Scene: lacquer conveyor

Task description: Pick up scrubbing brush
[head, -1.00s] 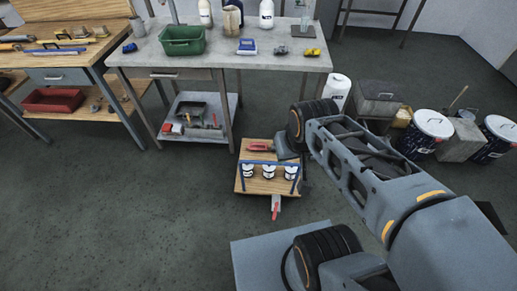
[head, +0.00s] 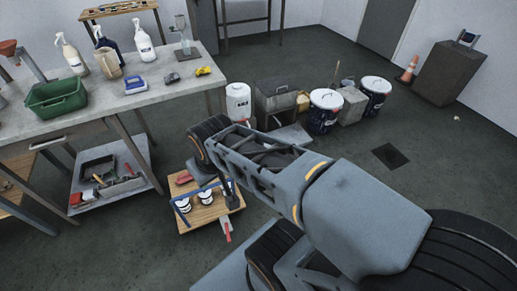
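A small blue-and-white item (head: 135,86) lies on the grey workbench (head: 105,118), near its right part. It may be the scrubbing brush, but it is too small to tell. My gripper (head: 205,172) hangs at the end of my bent arm, low over a wooden board beside the bench. It is well below and to the right of the blue-and-white item. My arm partly hides the gripper, and its fingers cannot be made out.
The bench holds a green bin (head: 57,98), spray bottles, a jug and a yellow item (head: 203,71). The wooden board (head: 222,204) carries white cups and a blue rail. Buckets (head: 325,110) and a grey box (head: 276,101) stand behind my arm.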

